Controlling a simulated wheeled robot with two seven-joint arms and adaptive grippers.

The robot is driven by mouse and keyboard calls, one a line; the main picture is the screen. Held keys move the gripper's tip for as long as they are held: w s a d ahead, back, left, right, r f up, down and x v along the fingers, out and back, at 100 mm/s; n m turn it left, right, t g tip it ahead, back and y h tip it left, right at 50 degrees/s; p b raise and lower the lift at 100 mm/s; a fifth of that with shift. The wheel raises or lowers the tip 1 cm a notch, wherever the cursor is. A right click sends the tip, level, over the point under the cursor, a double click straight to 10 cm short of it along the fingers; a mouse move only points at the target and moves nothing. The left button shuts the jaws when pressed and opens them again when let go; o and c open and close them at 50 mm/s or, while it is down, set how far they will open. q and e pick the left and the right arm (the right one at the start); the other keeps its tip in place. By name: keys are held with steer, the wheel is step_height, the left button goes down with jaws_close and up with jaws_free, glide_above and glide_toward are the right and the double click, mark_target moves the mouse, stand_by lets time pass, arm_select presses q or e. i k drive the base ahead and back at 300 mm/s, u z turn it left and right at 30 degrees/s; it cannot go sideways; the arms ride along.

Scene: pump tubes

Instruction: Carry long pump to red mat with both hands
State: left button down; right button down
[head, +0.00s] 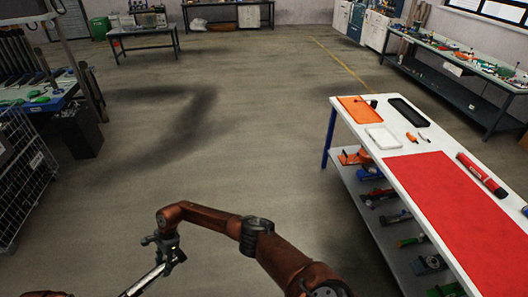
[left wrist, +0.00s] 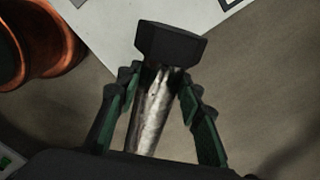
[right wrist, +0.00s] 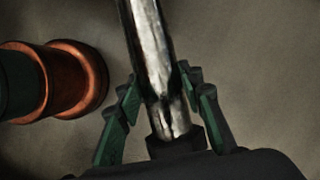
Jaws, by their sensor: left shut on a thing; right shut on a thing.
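The long pump (head: 147,280) is a shiny metal tube held low at the bottom of the head view, over the floor. My right gripper (head: 170,254) is shut on the tube near one end; in the right wrist view the tube (right wrist: 150,50) runs between the green-padded fingers (right wrist: 160,95). In the left wrist view my left gripper (left wrist: 158,85) is shut around the tube (left wrist: 152,120), just behind its black end cap (left wrist: 170,43). In the head view the left gripper is out of frame. The red mat (head: 465,215) lies on the white table at the right, apart from the pump.
The white table (head: 380,155) also holds an orange tray (head: 350,106), a black tray (head: 408,112), a white tray (head: 383,137) and a red tube (head: 480,174). Its lower shelf (head: 365,205) holds several tools. Open floor (head: 220,130) lies ahead; a wire cage (head: 25,180) stands at left.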

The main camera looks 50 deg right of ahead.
mark_target(464, 210)
steer(key=z, duration=1.5)
steer(key=i, duration=2.1)
steer(key=z, duration=2.85)
